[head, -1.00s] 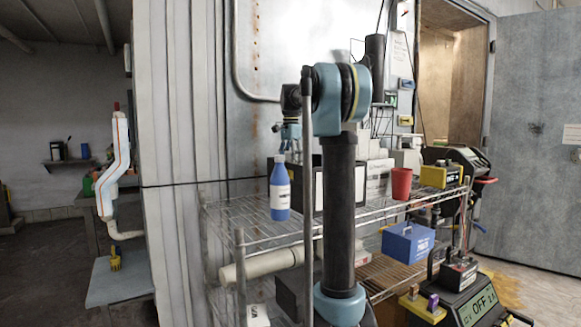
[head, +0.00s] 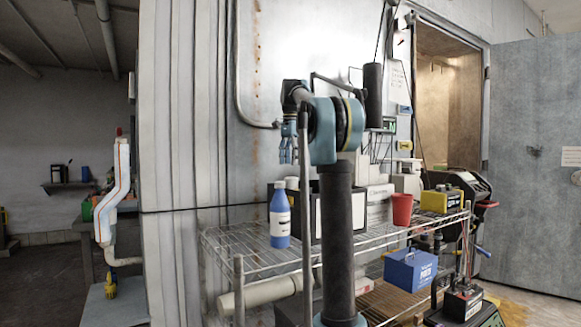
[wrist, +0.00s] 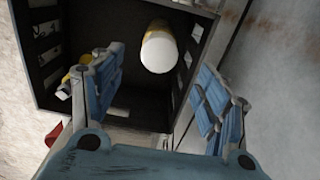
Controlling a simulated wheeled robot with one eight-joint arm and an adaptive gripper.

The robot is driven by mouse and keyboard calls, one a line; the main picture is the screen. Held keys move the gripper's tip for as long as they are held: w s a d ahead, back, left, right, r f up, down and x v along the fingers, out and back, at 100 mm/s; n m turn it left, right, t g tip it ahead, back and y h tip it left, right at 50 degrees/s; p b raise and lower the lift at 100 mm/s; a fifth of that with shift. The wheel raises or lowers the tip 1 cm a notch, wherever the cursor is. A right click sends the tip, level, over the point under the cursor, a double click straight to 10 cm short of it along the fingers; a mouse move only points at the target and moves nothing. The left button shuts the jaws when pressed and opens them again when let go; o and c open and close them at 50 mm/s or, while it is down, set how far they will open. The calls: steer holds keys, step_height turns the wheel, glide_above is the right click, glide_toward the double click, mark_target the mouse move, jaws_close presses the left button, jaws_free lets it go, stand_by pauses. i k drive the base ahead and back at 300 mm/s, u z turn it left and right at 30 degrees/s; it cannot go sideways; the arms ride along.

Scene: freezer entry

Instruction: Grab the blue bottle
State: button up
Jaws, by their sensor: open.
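The blue bottle (head: 280,220) with a white cap and white label stands upright on the top wire shelf, at its left end in the head view. My gripper (head: 287,160) points down above the bottle in the picture, with a gap between fingertips and cap. In the wrist view my gripper (wrist: 160,95) shows two blue fingers spread wide with nothing held.
The wire shelf (head: 330,250) also holds a dark box behind the bottle, a red cup (head: 402,209) and a yellow box (head: 440,200). A blue box (head: 410,270) is at the right, lower than the cup. A corrugated wall (head: 185,180) rises left of the shelf.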

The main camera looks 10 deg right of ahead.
mark_target(280, 207)
steer(key=k, duration=1)
